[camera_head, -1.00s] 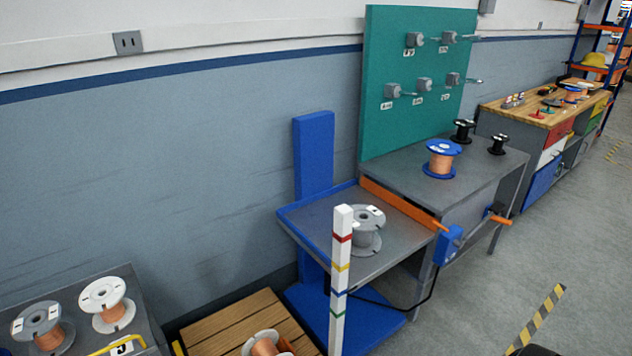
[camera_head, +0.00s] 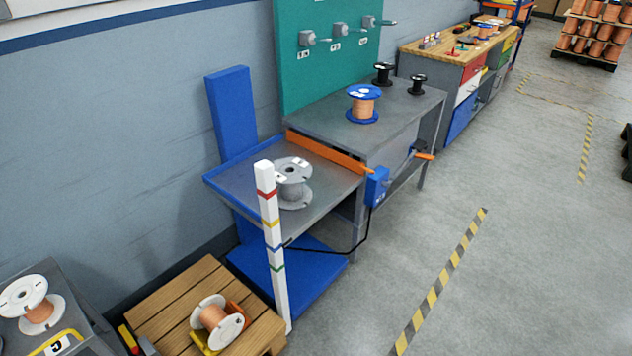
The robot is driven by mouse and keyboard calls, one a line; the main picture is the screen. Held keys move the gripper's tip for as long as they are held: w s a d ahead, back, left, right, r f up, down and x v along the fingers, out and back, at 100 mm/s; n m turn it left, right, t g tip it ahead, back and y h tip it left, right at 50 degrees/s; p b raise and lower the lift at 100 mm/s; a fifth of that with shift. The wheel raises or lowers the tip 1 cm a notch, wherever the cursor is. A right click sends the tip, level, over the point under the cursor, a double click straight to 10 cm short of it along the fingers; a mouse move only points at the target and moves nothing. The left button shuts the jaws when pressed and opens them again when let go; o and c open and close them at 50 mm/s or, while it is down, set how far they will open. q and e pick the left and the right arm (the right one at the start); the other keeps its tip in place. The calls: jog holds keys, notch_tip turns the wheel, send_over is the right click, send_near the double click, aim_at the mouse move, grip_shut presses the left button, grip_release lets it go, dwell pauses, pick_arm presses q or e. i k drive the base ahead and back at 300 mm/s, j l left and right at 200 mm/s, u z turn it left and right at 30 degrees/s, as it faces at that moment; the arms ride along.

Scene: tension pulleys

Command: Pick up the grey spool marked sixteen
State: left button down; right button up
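A grey spool (camera_head: 293,184) stands upright on the grey top of the blue lift table (camera_head: 235,183), behind the white striped post. It carries pale copper-grey wire and has small white labels on its top flange; the number on them is too small to read. The post partly overlaps the spool's left side. Neither of my grippers is in view.
A white post (camera_head: 272,245) with coloured bands stands before the lift table. An orange bar (camera_head: 325,152) separates it from a grey bench holding a blue spool (camera_head: 363,104) and two black spools. A wooden pallet (camera_head: 175,300) carries a tipped copper spool.

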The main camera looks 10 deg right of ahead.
aim_at(291, 183)
jog(key=z, duration=0.15)
jog(key=i+l+u, duration=0.2)
jog(key=i+l, duration=0.25)
jog(key=l, duration=0.2)
jog(key=i+l+u, duration=0.1)
jog(key=l, duration=0.25)
jog(key=i+l+u, duration=0.1)
jog(key=i+l, duration=0.15)
jog(key=i+l+u, duration=0.1)
jog(key=l, duration=0.4)
jog(key=i, duration=0.1)
